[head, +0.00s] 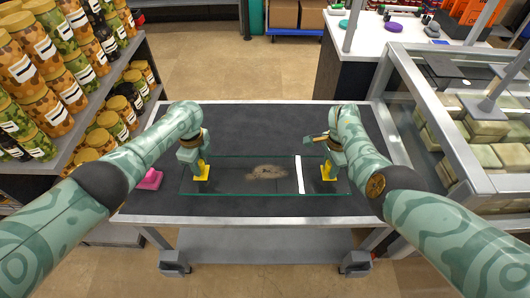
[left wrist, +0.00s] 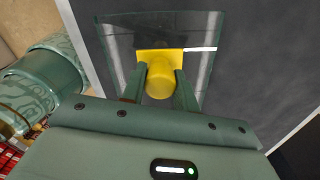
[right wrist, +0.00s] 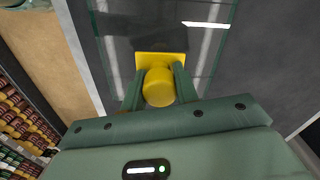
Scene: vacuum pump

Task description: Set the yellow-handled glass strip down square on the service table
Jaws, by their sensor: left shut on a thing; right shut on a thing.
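The clear glass strip (head: 235,183) lies lengthwise across the front half of the service table (head: 250,118), its long edges roughly parallel to the table's front edge. I cannot tell whether it touches the dark top or hangs just above it. My left gripper (head: 200,162) is shut on the left yellow handle (head: 201,178), which also shows between the fingers in the left wrist view (left wrist: 160,80). My right gripper (head: 327,162) is shut on the right yellow handle (head: 328,178), also seen in the right wrist view (right wrist: 159,87).
A white stripe (head: 300,175) and a brownish smudge (head: 267,172) show within the strip's outline. A pink object (head: 149,179) sits left of the strip. Shelves of jars (head: 40,70) stand left, a glass-sided case (head: 450,110) right. The table's back half is mostly clear.

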